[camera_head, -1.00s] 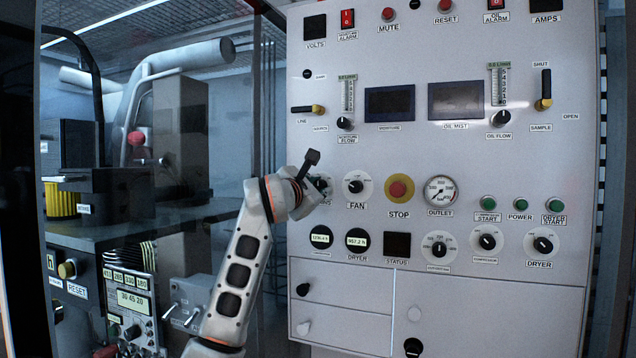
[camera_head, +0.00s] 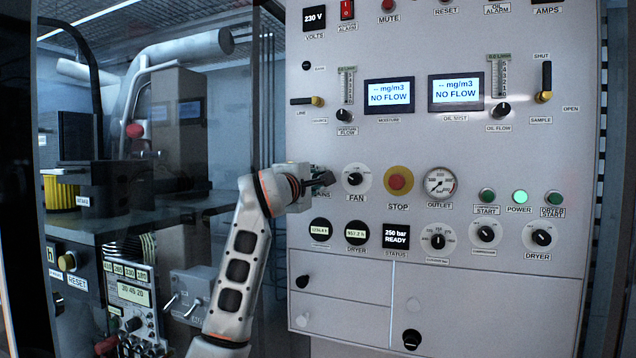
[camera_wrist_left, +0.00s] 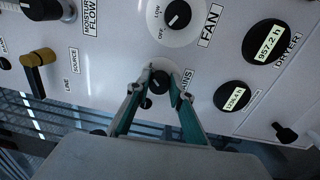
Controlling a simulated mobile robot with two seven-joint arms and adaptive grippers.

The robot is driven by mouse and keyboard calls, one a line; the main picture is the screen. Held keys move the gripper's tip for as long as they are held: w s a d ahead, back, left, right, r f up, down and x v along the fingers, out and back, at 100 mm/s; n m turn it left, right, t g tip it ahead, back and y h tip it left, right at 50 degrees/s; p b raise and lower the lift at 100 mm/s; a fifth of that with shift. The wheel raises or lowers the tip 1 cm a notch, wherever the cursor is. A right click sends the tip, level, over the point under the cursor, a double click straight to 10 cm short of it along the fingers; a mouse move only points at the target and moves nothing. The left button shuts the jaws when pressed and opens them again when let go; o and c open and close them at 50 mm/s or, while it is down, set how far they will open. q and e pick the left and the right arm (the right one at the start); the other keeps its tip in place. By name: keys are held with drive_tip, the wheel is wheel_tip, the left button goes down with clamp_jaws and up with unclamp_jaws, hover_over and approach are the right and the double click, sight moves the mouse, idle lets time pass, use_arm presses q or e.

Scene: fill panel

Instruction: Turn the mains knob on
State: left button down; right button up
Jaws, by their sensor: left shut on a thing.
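The mains knob (camera_wrist_left: 158,82) is a small black knob on a pale round base in the left wrist view, beside a partly hidden "MAINS" label. My left gripper (camera_wrist_left: 160,75) has its two teal-lined fingers on either side of the knob and is shut on it. The power light (camera_head: 520,197) glows bright green. My right gripper is not in view.
The red stop button (camera_head: 397,181) and the outlet gauge (camera_head: 439,183) sit right of the fan knob. The moisture (camera_head: 389,96) and oil mist (camera_head: 456,92) displays read "NO FLOW". The status display (camera_head: 396,237) reads "250 bar READY". Other equipment stands behind at left.

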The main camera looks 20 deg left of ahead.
use_arm(q)
drive_tip(key=shift+m, duration=0.3)
drive_tip(key=c, duration=1.8)
unclamp_jaws()
drive_tip(key=s, duration=1.2)
drive_tip(key=shift+a+f, duration=0.2)
drive_tip(key=shift+f, duration=0.05)
drive_tip(key=shift+a, duration=0.1)
